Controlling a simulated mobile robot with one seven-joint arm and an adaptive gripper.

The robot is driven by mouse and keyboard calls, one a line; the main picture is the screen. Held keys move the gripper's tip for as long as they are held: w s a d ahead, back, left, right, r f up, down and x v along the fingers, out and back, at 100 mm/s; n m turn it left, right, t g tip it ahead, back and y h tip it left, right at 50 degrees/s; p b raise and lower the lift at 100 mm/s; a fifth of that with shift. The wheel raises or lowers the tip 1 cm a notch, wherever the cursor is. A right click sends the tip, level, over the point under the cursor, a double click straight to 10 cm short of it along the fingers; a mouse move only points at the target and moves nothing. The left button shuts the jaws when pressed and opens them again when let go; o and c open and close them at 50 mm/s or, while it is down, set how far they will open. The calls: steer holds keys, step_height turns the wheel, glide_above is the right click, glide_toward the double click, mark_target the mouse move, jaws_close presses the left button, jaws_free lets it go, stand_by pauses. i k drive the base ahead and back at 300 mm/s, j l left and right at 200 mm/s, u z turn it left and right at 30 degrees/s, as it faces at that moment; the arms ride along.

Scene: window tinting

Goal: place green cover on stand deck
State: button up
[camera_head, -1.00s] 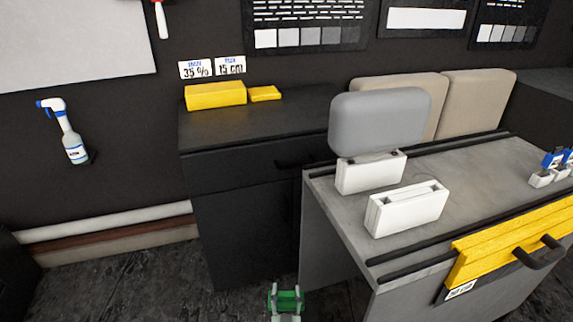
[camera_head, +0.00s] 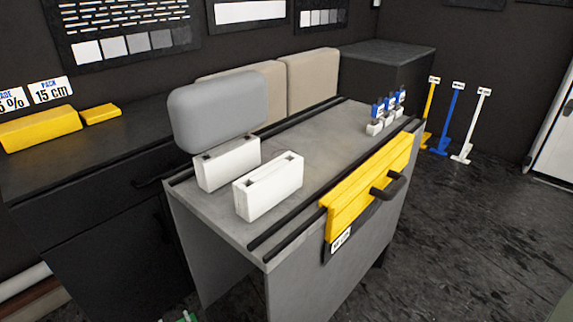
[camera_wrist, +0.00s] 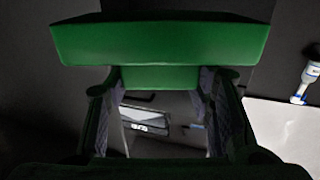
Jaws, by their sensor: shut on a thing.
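The green cover (camera_wrist: 160,42) fills the top of the wrist view as a wide block with a narrower part below it. My gripper (camera_wrist: 162,78) is shut on this narrower part, one finger on each side. In the head view only a green sliver (camera_head: 185,317) shows at the bottom edge; the rest is out of frame. The grey stand deck (camera_head: 322,150) lies in the middle of the head view, with dark rails along its long sides. My gripper is apart from the deck.
Two white slotted holders (camera_head: 268,187) stand on the deck's near left part, the rear one by a grey padded block (camera_head: 217,108). Small blue-and-white pieces (camera_head: 388,112) stand at its far end. A yellow panel with a dark handle (camera_head: 368,186) covers the front side. Open floor (camera_head: 465,230) lies right.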

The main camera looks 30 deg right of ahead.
mark_target(353, 140)
steer(key=l+u, duration=0.15)
steer(key=u, duration=0.2)
steer(key=l+u, duration=0.15)
steer(key=u, duration=0.15)
steer(key=k+l+u, duration=0.15)
steer(key=l+u, duration=0.25)
steer(key=k+l+u, duration=0.2)
steer(key=l+u, duration=0.2)
steer(key=k+l+u, duration=0.2)
steer(key=u, duration=0.2)
steer(key=k+l+u, duration=0.5)
steer(key=k+u, duration=0.6)
steer(key=k, duration=0.65)
steer(key=k+l+z, duration=0.15)
steer(key=k, duration=0.25)
steer(key=k+z, duration=0.1)
steer(key=k, duration=0.3)
steer(key=k+l+z, duration=0.15)
steer(key=k+z, duration=0.15)
steer(key=k+l+z, duration=0.35)
steer(key=k+j, duration=0.05)
steer(key=j, duration=0.05)
